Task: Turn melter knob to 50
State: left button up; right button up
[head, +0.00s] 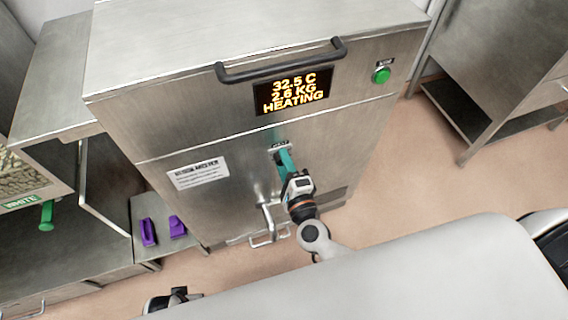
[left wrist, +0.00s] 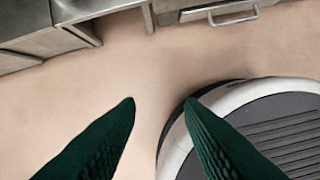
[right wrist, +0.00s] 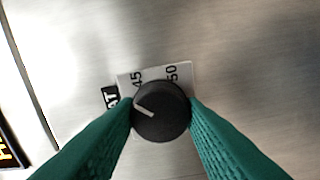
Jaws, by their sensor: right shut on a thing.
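The melter (head: 200,120) is a steel cabinet whose display (head: 293,92) reads 32.5 C, 2.6 KG, HEATING. Its black round knob (right wrist: 168,118) shows in the right wrist view, in front of a white scale plate (right wrist: 155,76) marked 45 and 50. The knob's white pointer line points up and left, to the left of the 45 mark. My right gripper (right wrist: 162,106) is shut on the knob, one green finger on each side. In the head view the right gripper (head: 283,158) hides the knob. My left gripper (left wrist: 160,102) is open and empty above the floor.
A black handle bar (head: 282,66) and a green button (head: 381,75) are on the melter. A metal tap (head: 268,215) sits below the right gripper. Purple objects (head: 148,232) lie on a low shelf at left. Open floor (head: 420,165) is at right.

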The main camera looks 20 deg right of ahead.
pick_arm(q)
notch_tip(320, 180, up, 18)
jog(key=t+b, duration=0.1)
jog(key=b, duration=0.4)
jog(key=shift+f, duration=0.25)
pick_arm(e)
jog(key=shift+d+m, duration=0.1)
jog(key=shift+m, duration=7.9)
pick_arm(q)
jog(key=shift+w+a, duration=0.1)
pick_arm(e)
jog(key=o, duration=1)
pick_arm(q)
jog(key=w+d+t+h+b, duration=0.1)
jog(key=w+d+t+b, duration=0.1)
jog(key=w+t, duration=0.3)
jog(key=shift+w+d+r+b, duration=0.3)
jog(key=shift+w+b, duration=0.55)
jog(key=shift+w, duration=0.5)
pick_arm(e)
jog(key=s, duration=1.2)
jog(key=shift+d, duration=0.2)
